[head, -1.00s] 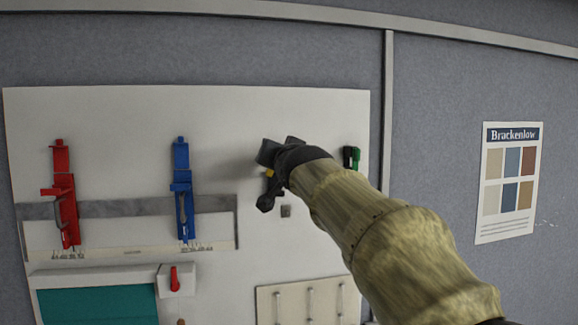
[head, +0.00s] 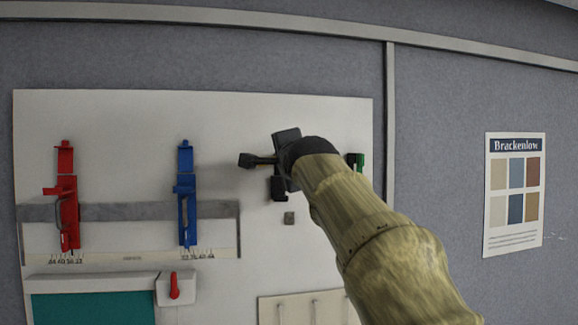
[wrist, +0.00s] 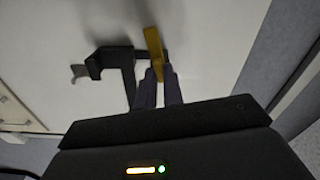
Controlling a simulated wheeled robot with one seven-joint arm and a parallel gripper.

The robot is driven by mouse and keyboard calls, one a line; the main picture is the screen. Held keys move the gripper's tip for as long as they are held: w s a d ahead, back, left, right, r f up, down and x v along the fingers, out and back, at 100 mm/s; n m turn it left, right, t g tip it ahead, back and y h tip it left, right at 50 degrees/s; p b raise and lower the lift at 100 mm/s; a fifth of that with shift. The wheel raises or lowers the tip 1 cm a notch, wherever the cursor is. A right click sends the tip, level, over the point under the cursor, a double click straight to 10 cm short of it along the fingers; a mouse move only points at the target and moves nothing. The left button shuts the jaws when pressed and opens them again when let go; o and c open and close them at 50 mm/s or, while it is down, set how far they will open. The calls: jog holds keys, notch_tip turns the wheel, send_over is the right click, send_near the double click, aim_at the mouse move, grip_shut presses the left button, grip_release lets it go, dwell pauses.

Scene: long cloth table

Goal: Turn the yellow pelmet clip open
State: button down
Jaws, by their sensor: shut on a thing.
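The yellow pelmet clip (wrist: 153,42) shows in the wrist view as a narrow yellow bar against the pale board. My gripper (wrist: 160,76) is shut on its near end, one dark finger on each side. In the head view my dark gripper body (head: 287,160) is in front of the board, right of the blue clip, and hides nearly all of the yellow clip. How far the clip is turned cannot be told.
A blue clip (head: 186,200) and a red clip (head: 68,200) hang on the board to the left. A green item (head: 359,160) is close on the right. A small grey square (head: 289,217) sits below. In the wrist view a dark hooked shape (wrist: 107,58) lies beside the yellow clip.

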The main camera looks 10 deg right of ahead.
jog(key=shift+r+m+b, duration=0.15)
jog(key=shift+m+b, duration=0.15)
jog(key=shift+m, duration=1)
jog(key=c, duration=1.5)
grip_release()
jog(key=shift+d, duration=0.15)
jog(key=shift+w, duration=0.1)
jog(key=s+b, duration=0.9)
jog(key=s, duration=0.8)
jog(key=shift+s, duration=0.25)
